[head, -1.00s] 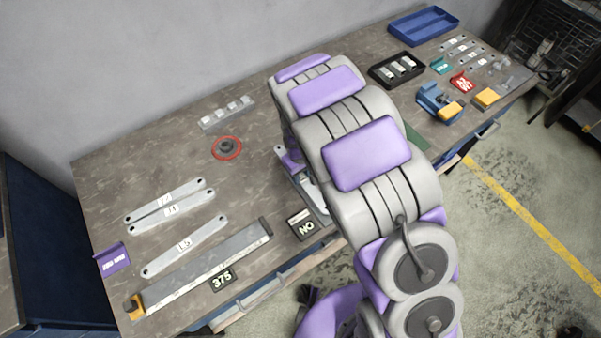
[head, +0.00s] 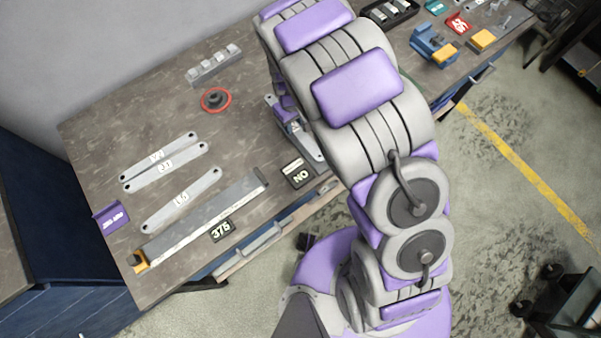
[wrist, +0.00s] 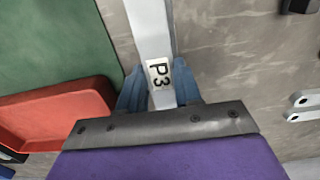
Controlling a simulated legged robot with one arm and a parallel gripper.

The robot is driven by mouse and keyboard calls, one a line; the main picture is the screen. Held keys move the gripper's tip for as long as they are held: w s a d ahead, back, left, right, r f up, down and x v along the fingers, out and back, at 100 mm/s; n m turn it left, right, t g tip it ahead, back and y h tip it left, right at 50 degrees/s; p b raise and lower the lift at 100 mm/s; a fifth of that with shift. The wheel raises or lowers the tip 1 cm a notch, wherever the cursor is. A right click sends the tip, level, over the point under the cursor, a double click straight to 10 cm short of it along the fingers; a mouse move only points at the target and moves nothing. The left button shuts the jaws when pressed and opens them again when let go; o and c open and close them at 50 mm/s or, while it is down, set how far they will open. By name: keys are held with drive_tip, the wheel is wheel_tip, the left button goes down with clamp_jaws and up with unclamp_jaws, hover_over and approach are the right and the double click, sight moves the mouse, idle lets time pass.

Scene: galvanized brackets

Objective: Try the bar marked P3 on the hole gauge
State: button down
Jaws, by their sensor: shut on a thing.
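The bar marked P3 (wrist: 151,35) is pale metal with a white label in the wrist view. My gripper (wrist: 160,88) has blue fingers on both sides of it and is shut on it near the label. The bar runs out of the top of the view, so its far end is hidden. I cannot tell for sure which fixture is the hole gauge. A grey block with several raised pieces (head: 214,68) stands at the back of the bench.
A red tray (wrist: 55,110) and a green mat (wrist: 50,40) show in the wrist view.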

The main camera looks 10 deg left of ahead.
drive_tip(key=c, duration=0.7)
unclamp_jaws()
wheel_tip(320, 180, up, 17)
drive_tip(key=p, duration=0.2)
drive_tip(key=shift+r, duration=0.15)
drive_tip(key=shift+w, duration=0.1)
